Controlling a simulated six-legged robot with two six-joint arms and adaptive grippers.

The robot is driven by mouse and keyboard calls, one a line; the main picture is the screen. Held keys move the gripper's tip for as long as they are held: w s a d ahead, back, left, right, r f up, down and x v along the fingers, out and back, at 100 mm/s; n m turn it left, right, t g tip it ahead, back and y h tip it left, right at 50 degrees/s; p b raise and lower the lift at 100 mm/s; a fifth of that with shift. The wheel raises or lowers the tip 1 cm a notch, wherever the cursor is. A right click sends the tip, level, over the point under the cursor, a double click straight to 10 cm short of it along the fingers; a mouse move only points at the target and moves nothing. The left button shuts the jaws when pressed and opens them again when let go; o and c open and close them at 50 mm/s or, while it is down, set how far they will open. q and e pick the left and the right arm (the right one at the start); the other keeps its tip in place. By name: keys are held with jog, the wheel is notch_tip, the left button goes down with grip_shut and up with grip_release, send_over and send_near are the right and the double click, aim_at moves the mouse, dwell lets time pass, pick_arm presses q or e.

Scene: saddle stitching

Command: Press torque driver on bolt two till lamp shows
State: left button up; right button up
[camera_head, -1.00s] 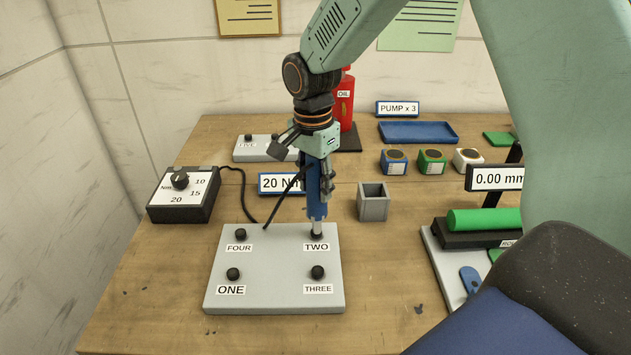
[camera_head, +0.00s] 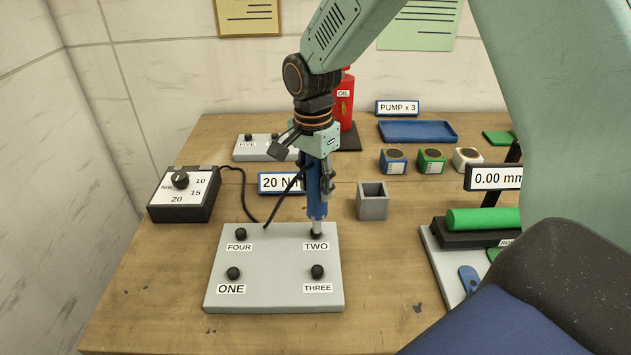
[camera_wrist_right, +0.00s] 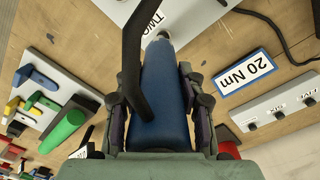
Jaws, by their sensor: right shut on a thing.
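My right gripper (camera_head: 318,178) is shut on the blue torque driver (camera_head: 317,208), which stands upright with its tip down at bolt two (camera_head: 316,233). In the right wrist view the driver (camera_wrist_right: 164,100) points at the plate with the "TWO" label. Whether the tip is seated on the bolt head is hard to tell. The grey plate (camera_head: 270,262) also bears bolts labelled ONE, THREE and FOUR. A black cable runs up to the driver. No lit lamp is visible on the driver. My left gripper is not in view.
A torque dial box (camera_head: 182,195) stands at the left, a "20 Nm" sign (camera_head: 280,183) behind the plate. A grey open box (camera_head: 373,202) is right of the driver. An oil bottle, blue tray (camera_head: 418,132) and small tins stand behind. A gauge fixture with a green roll (camera_head: 485,219) is at the right.

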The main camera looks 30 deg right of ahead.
jog(key=shift+s+f+p, duration=0.15)
jog(key=shift+f+p, duration=0.05)
jog(key=shift+p, duration=0.9)
dwell(3.1)
jog(key=shift+r, duration=0.1)
